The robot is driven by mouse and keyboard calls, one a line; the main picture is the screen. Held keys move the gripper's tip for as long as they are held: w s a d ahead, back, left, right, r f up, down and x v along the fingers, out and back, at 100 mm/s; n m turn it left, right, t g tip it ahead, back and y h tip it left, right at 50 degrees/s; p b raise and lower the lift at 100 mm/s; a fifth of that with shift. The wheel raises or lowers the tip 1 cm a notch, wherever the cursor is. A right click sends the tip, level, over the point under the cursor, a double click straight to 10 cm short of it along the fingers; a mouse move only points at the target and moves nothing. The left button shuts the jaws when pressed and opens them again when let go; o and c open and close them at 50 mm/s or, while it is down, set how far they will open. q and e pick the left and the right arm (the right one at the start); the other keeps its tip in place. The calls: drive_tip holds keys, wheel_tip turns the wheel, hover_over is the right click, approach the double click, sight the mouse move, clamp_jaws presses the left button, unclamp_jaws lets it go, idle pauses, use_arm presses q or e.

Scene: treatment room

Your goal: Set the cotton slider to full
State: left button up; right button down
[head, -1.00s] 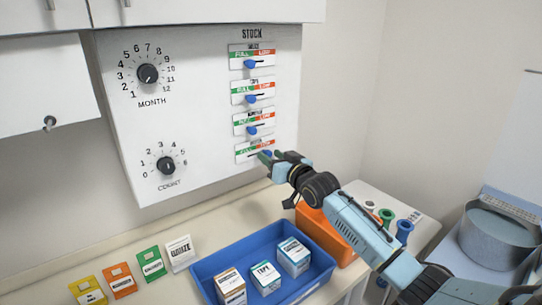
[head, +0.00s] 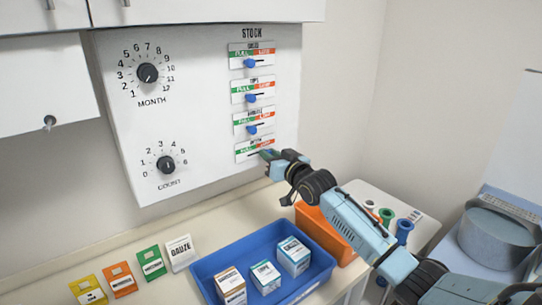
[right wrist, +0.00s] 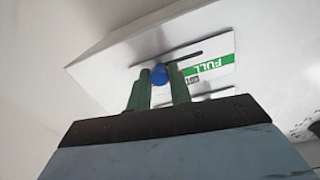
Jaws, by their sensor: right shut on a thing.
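The cotton slider is the lowest of the STOCK sliders on the white wall panel. Its label plate (head: 243,155) has a green FULL end on the left and a red end on the right. My right gripper (head: 266,154) reaches it from the right and hides its knob in the head view. In the right wrist view, the green fingers of my right gripper (right wrist: 160,82) are shut on the blue knob (right wrist: 159,75), one on each side. A dark slot and the green FULL mark (right wrist: 210,66) show beside it. My left gripper is out of view.
Three other sliders with blue knobs sit above, the nearest being (head: 252,130). A month dial (head: 148,73) and a count dial (head: 166,165) are on the panel's left. Below are a blue tray (head: 205,271) with boxes, an orange bin (head: 312,222) and several coloured cards.

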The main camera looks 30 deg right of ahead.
sight(248, 155)
drive_tip(key=a+p, duration=0.3)
drive_tip(key=a, duration=0.1)
drive_tip(key=shift+s+a+r, duration=0.1)
drive_tip(key=shift+s+a, duration=0.05)
drive_tip(key=shift+a, duration=0.5)
drive_tip(key=shift+f, duration=0.2)
drive_tip(key=c, duration=1.3)
unclamp_jaws()
drive_tip(key=shift+a, duration=0.15)
drive_tip(key=shift+s, duration=0.1)
drive_tip(key=s, duration=0.9)
drive_tip(key=s+b, duration=0.1)
drive_tip(key=s, duration=0.3)
drive_tip(key=shift+s+d, duration=0.15)
drive_tip(key=shift+d, duration=0.2)
